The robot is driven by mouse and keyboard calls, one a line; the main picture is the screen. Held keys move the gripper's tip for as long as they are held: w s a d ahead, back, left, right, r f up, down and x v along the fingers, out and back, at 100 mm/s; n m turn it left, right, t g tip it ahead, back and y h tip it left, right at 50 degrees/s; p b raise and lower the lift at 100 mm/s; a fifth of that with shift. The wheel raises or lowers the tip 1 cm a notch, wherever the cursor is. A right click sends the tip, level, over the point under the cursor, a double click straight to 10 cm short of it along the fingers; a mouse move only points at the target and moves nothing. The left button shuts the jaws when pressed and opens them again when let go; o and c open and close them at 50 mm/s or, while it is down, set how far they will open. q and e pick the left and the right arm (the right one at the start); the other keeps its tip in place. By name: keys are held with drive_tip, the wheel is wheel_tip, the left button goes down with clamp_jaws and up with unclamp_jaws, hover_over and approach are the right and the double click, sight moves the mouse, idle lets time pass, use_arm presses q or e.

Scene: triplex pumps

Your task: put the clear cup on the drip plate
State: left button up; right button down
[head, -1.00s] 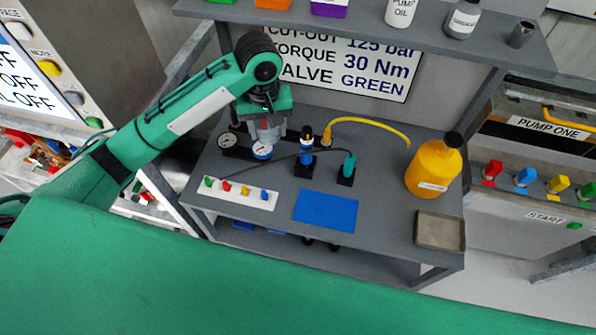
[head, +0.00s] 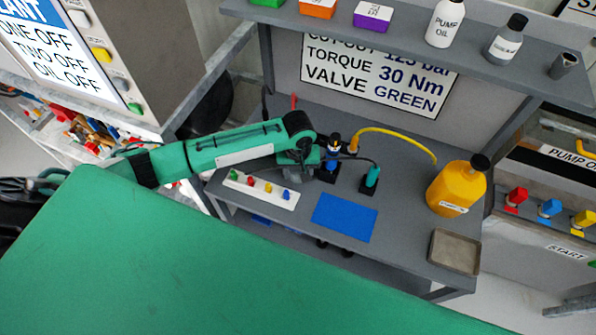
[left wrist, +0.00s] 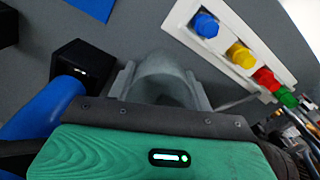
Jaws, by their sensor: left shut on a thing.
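My left gripper (head: 325,176) hangs low over the bench, between the white valve strip and the blue-topped tool on its black base. In the left wrist view the gripper (left wrist: 160,98) is shut on the clear cup (left wrist: 165,72), a see-through grey rounded shape between the fingers. In the head view the cup is hard to make out, and I cannot tell whether it touches the bench. The drip plate (head: 454,262), a grey square tray with a low rim, lies at the bench's front right corner, apart from the gripper. My right gripper is not in view.
The white valve strip (head: 261,190) is beside the gripper. A blue mat (head: 344,217), a teal tool (head: 371,176) in a black base and a yellow jug (head: 458,187) stand toward the plate. A yellow hose (head: 400,137) arches behind. A shelf (head: 400,55) overhangs the back.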

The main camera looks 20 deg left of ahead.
use_arm(q)
drive_tip(key=shift+f, duration=0.5)
drive_tip(key=o, duration=1)
drive_tip(key=shift+f, duration=0.1)
drive_tip(key=shift+c, duration=0.2)
